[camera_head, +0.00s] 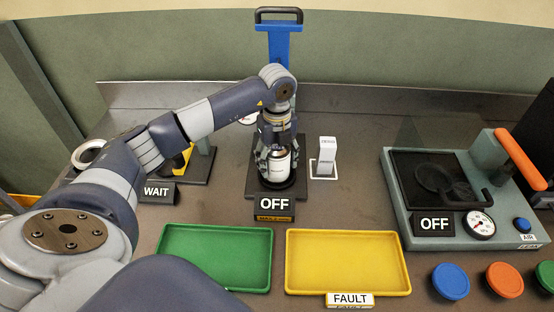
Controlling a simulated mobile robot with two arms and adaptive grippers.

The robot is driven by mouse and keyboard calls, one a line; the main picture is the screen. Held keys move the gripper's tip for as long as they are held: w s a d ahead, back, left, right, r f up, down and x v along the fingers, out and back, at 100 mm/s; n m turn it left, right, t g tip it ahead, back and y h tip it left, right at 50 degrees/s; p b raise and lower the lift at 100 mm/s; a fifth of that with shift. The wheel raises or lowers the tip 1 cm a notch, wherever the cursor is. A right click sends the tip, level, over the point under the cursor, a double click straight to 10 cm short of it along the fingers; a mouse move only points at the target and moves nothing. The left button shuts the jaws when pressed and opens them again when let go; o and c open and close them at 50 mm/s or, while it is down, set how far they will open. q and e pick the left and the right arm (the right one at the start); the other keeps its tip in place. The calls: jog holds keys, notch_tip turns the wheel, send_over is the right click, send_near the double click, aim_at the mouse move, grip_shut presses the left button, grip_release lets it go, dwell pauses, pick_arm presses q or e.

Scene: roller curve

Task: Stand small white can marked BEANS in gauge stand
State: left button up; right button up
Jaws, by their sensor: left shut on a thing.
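A small white can (280,165) with a dark band near its lower part is held upright in my left gripper (277,155). The gripper points down and is shut around the can. The can is over or on the round dark seat of a black-based stand (254,187) with a blue column behind it; I cannot tell whether its bottom touches. The lettering on the can is too small to read. Which fixture is the gauge stand is not clear from the view. My right gripper is not in view.
An OFF sign (274,203) fronts the black base. A white block (327,153) stands to its right. A WAIT sign (157,192) fronts another fixture at left. Green (214,291) and yellow (347,292) trays lie in front. A grey-green machine (408,214) stands at right.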

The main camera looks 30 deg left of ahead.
aim_at(277, 146)
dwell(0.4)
pick_arm(q)
jog(key=o, duration=1.4)
jog(key=shift+o, duration=0.2)
jog(key=o, duration=0.4)
jog(key=shift+f, duration=0.1)
jog(key=shift+r+p, duration=3.15)
jog(key=shift+r, duration=1.4)
jog(key=shift+f, duration=0.1)
